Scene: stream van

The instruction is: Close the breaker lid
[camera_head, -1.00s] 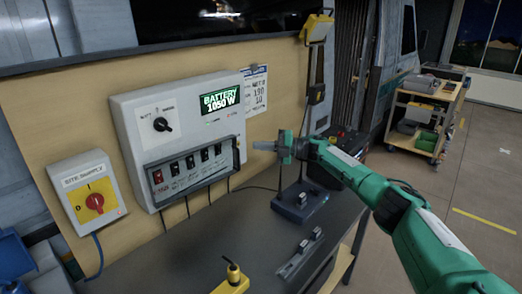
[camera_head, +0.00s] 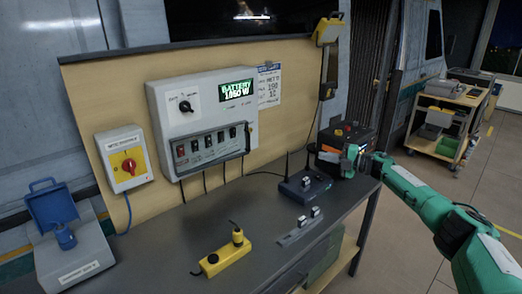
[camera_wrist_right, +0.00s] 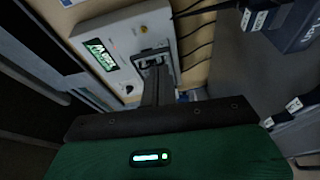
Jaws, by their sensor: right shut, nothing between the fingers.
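The breaker panel (camera_head: 210,148) is a dark-framed strip with a row of several switches, low on the front of a white power box (camera_head: 160,103). I cannot tell a separate lid from the frame or how far it stands open. My right gripper (camera_head: 329,156) is shut and empty, to the right of the power box and apart from it. In the right wrist view its shut fingers (camera_wrist_right: 156,88) point towards the power box (camera_wrist_right: 123,50), and their tips overlap the breaker panel in the picture. My left gripper is not in view.
A dark bench (camera_head: 270,200) holds a yellow socket block (camera_head: 222,259), a router with antennas (camera_head: 303,186) and a black-and-orange unit (camera_head: 345,140) behind my right gripper. A red-and-yellow rotary switch (camera_head: 127,165) is left of the power box. An open blue-lidded box (camera_head: 75,255) stands lower left.

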